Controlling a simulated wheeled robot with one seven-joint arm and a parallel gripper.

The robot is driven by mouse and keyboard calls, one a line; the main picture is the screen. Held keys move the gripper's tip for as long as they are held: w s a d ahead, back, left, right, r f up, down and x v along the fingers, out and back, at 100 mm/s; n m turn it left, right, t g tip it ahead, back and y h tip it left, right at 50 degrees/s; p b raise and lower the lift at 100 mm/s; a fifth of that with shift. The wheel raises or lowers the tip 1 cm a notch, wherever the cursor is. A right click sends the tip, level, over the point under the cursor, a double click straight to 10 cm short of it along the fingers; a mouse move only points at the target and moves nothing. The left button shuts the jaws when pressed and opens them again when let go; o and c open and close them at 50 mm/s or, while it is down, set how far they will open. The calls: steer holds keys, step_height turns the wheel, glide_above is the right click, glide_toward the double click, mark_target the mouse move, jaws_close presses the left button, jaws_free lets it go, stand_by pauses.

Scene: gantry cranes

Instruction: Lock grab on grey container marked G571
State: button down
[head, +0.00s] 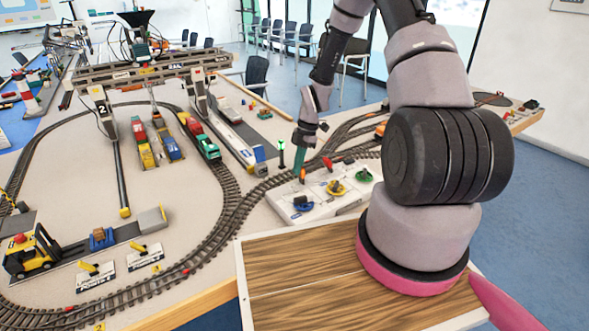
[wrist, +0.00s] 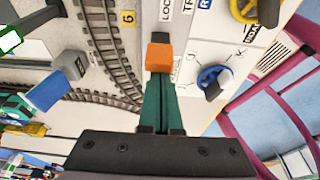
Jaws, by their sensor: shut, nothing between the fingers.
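My gripper (head: 301,168) is shut and points down at the far left part of the white control panel (head: 322,207). In the wrist view its green fingers (wrist: 159,80) end at an orange block (wrist: 160,57), with a small dark part just beyond it. I cannot tell whether they press on it. Lettering that seems to start "LOC" is beside it. The gantry crane (head: 150,70) with a "2" sign stands at the back left, its trolley (head: 141,50) near mid-beam. Containers in several colours stand beneath it. I cannot read G571 on any, and the grab is unclear.
The panel also has a blue knob (wrist: 213,78), a yellow knob (head: 337,188), a green knob (head: 363,175) and a red lever (head: 327,163). Model tracks (head: 228,200) curve around the panel's left. A yellow forklift (head: 32,252) stands at the front left.

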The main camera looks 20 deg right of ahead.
steer(key=d+y, duration=0.1)
steer(key=d+g+y, duration=0.1)
steer(key=y, duration=0.1)
steer(key=shift+w+d, duration=0.2)
steer(key=shift+w, duration=0.15)
steer(key=shift+a+r, duration=0.15)
steer(key=shift+a, duration=0.05)
steer(key=shift+d, duration=0.1)
steer(key=shift+r, duration=0.75)
